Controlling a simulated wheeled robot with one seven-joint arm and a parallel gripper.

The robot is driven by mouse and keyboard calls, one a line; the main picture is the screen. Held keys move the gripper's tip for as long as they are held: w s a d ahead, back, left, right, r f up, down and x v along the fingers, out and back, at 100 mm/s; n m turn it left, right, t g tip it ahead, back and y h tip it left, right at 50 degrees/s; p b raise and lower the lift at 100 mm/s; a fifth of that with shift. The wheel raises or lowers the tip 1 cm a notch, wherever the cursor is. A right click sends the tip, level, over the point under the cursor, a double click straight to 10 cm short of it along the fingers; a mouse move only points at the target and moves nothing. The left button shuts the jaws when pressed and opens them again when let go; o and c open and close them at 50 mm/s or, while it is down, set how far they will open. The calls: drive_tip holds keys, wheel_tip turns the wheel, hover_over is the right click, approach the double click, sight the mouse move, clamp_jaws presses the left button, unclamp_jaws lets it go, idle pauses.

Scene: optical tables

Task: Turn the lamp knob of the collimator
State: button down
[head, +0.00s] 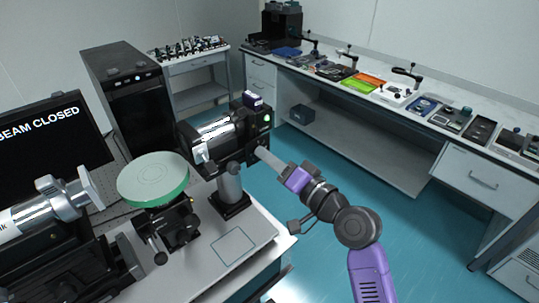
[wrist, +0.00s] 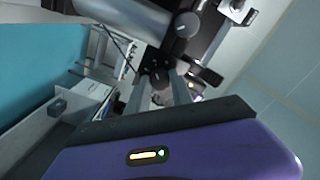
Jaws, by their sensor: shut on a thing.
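The collimator (head: 217,130), a black and silver tube on a post, stands at the table's right side in the head view. A small green light shows on its right end. My gripper (head: 259,152) reaches that end from the lower right. In the wrist view my two grey fingers stand on either side of the dark lamp knob (wrist: 158,79), and my gripper is shut on it. The collimator's dark body (wrist: 178,25) fills the upper middle there.
A round green-rimmed plate (head: 153,178) on a black mount stands left of the collimator. A monitor (head: 45,138) reads "BEAM CLOSED". Another silver tube (head: 48,210) is at the left. A bench (head: 478,160) with several instruments runs along the right wall, with open floor before it.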

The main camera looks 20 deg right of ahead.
drive_tip(key=shift+m, duration=0.4)
drive_tip(key=c, duration=1.1)
unclamp_jaws()
drive_tip(key=b+v, duration=0.2)
drive_tip(key=v, duration=0.6)
drive_tip(key=shift+w, duration=0.1)
